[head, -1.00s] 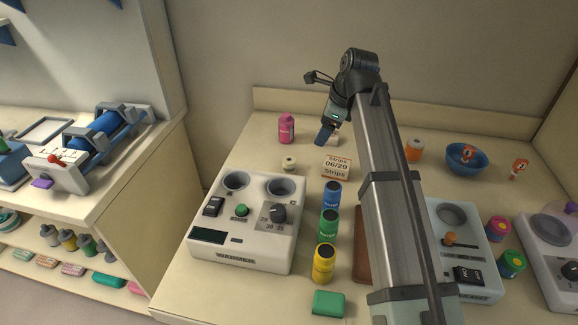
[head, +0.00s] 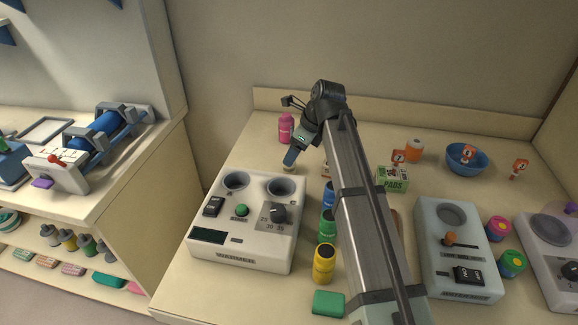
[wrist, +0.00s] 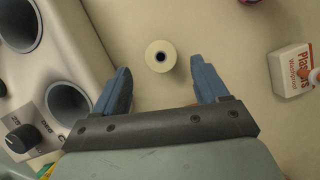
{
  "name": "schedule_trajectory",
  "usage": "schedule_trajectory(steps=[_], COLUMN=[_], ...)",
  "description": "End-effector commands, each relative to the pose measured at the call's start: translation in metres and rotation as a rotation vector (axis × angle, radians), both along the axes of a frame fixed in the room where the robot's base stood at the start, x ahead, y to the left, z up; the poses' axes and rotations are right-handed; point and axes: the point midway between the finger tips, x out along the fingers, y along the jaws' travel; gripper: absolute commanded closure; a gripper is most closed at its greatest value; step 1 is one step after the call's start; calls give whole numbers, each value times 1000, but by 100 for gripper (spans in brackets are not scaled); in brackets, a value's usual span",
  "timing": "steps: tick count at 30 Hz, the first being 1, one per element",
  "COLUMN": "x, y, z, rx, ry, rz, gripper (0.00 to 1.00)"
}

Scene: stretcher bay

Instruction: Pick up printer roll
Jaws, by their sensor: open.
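The printer roll (wrist: 160,56) is a small cream cylinder with a dark centre hole, standing on the counter in the wrist view. My gripper (wrist: 163,84) is open, with its two blue fingers apart. In the wrist view the roll appears just beyond the fingertips, between their lines. In the head view my gripper (head: 289,160) is above the roll, behind the warmer. There the roll (head: 289,169) is mostly hidden by the fingers.
The white warmer (head: 240,250) with two wells stands close beside the roll. A pink bottle (head: 286,128) is behind it. A Plasters box (wrist: 290,72) lies to the right in the wrist view. Blue, green and yellow bottles (head: 324,264) stand in a row right of the warmer.

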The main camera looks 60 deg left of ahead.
Motion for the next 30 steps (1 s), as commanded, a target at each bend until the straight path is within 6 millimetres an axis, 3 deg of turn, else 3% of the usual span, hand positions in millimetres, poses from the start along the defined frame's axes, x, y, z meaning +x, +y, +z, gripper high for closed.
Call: schedule_trajectory(steps=[5,16,24,30], x=[-1,-11,-11,-11], y=[3,21,22,22], z=[-6,-45,-47,-47], rx=[-1,-1,1,1], ry=[-1,-1,-1,-1], rz=[0,1,1,1], gripper=[27,27,27,46])
